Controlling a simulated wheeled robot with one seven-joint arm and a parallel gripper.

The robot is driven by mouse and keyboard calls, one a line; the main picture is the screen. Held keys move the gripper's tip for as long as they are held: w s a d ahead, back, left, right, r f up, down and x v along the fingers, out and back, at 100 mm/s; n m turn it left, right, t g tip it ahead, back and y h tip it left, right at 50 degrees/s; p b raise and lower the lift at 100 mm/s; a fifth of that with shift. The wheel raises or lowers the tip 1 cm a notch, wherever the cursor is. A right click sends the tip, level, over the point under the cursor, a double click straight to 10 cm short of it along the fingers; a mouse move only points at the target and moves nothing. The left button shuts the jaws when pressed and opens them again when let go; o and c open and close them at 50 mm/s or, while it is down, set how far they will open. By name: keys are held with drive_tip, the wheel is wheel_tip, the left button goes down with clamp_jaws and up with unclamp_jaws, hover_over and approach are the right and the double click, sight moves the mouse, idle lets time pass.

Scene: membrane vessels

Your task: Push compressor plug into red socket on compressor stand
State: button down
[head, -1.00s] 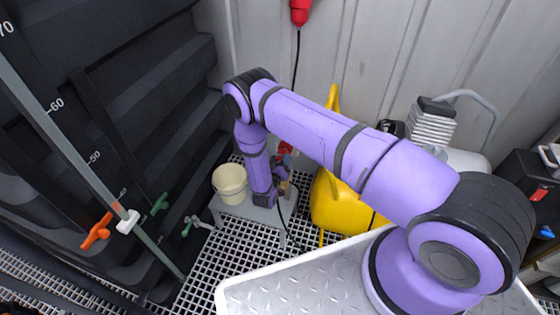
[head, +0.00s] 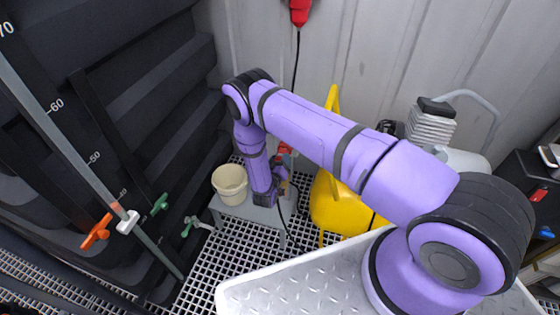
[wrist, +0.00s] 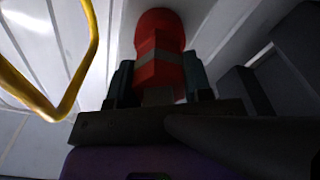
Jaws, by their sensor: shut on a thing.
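My gripper (head: 282,178) is low beside the grey stand (head: 236,207), partly hidden by my forearm. In the wrist view, a red plug-like body (wrist: 160,68) with a grey band sits between the two dark fingers (wrist: 160,88), which are shut on it. Red also shows just above the gripper in the head view (head: 285,149). A black cable (head: 292,187) hangs beside the gripper. Whether a socket is there, and whether the plug touches one, I cannot tell. The yellow compressor (head: 335,210) stands right of the gripper.
A cream bucket (head: 229,183) stands on the grey stand, left of my gripper. A red connector (head: 300,12) is high at the wall with a cable hanging from it. A yellow loop (wrist: 86,60) is at left in the wrist view. Dark tanks with valves border the left.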

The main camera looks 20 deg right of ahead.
drive_tip(key=shift+w+d, duration=0.2)
drive_tip(key=shift+w, duration=0.15)
drive_tip(key=shift+c, duration=2.4)
unclamp_jaws()
